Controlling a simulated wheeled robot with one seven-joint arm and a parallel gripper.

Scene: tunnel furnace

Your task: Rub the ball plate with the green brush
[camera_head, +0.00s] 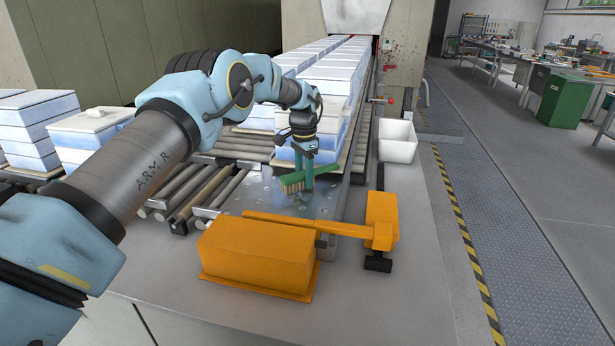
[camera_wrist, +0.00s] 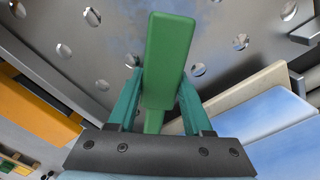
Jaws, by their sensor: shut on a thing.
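The ball plate (camera_head: 275,198) is a grey metal plate with round spots, lying below the brush at the end of the roller line. The bristles are at or just above the plate; I cannot tell whether they touch. In the wrist view the green brush (camera_wrist: 170,60) sits between the two teal fingers of my gripper (camera_wrist: 157,95). The ball plate (camera_wrist: 115,40) with its shiny balls fills the background there. The bristles are hidden in the wrist view.
An orange box (camera_head: 258,257) and an orange arm-like device (camera_head: 380,220) stand in front of the plate. Stacked white and blue boxes (camera_head: 330,100) stand just behind the brush. A white bin (camera_head: 397,141) is at the right. Rollers (camera_head: 185,190) lie left of the plate.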

